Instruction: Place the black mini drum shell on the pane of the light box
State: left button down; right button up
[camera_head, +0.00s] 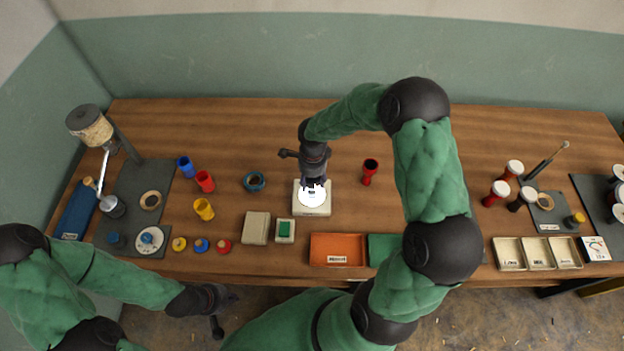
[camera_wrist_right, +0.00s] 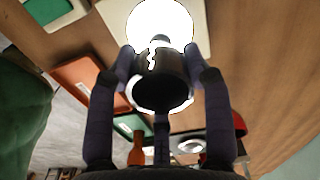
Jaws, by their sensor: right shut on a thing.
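The black mini drum shell (camera_wrist_right: 160,78) is between the fingers of my right gripper (camera_wrist_right: 162,75), which is shut on it. The shell's open end faces the wrist camera. The light box (camera_head: 312,212) is a pale square box near the table's middle with a bright round pane (camera_head: 313,199). The glowing pane (camera_wrist_right: 160,22) shows just beyond the shell in the right wrist view. In the head view my right gripper (camera_head: 313,184) is over the box's back part and hides most of the shell. I cannot tell whether the shell touches the pane. My left gripper (camera_head: 229,297) is off the table's front edge; its fingers are unclear.
A red drum shell (camera_head: 369,172) stands right of the box and a blue ring (camera_head: 254,181) lies left of it. Red and yellow shells (camera_head: 204,210) stand at the left.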

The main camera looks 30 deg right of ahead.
jog(key=shift+f, duration=0.2)
jog(key=o, duration=1.1)
jog(key=shift+r, duration=0.1)
jog(key=shift+o, duration=0.2)
jog(key=shift+r, duration=0.1)
jog(key=shift+r, duration=0.25)
notch_tip(320, 180, up, 12)
jog(key=p, duration=0.1)
jog(key=shift+f, duration=0.2)
